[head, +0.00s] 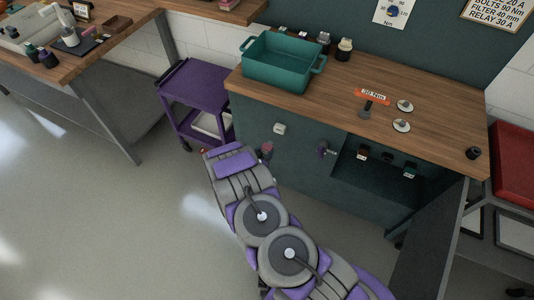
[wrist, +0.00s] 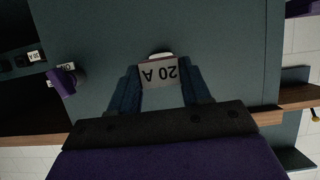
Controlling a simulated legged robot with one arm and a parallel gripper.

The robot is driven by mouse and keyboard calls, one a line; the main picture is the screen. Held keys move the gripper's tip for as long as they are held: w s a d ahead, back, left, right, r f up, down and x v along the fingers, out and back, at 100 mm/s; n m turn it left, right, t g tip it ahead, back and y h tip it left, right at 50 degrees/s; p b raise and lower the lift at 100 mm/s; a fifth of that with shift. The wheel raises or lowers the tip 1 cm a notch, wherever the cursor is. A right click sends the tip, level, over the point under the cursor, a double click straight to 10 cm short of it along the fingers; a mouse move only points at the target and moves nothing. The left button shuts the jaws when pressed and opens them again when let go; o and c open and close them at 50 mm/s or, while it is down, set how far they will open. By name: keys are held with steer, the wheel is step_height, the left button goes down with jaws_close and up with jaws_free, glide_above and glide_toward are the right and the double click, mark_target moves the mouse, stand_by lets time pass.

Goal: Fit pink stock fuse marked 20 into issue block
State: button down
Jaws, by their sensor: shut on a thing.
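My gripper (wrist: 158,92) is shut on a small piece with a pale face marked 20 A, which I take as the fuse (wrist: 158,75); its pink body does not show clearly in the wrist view. In the head view, my gripper (head: 266,150) is at the teal cabinet front, largely hidden behind my arm. The wrist view looks at this front upside down. A small white fitting (head: 279,128) is on the front just above the gripper. I cannot tell which fitting is the issue block, nor whether the fuse touches anything.
A purple piece (head: 322,149) sticks out right of my gripper, also in the wrist view (wrist: 62,80). Beyond it, a dark recess (head: 375,185) holds several small labelled pieces. A teal bin (head: 278,65) stands on the wooden counter (head: 440,105). A purple cart (head: 195,88) stands left.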

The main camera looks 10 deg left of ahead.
mark_target(272, 144)
steer(key=shift+w+a, duration=0.15)
steer(key=shift+w, duration=0.5)
steer(key=w+d, duration=0.2)
steer(key=d, duration=0.1)
steer(key=shift+w+d+r, duration=0.15)
steer(key=shift+w, duration=0.65)
steer(key=shift+w+a, duration=0.1)
steer(key=shift+a, duration=0.7)
steer(key=shift+d, duration=0.75)
steer(key=shift+a, duration=0.65)
steer(key=shift+d, duration=0.7)
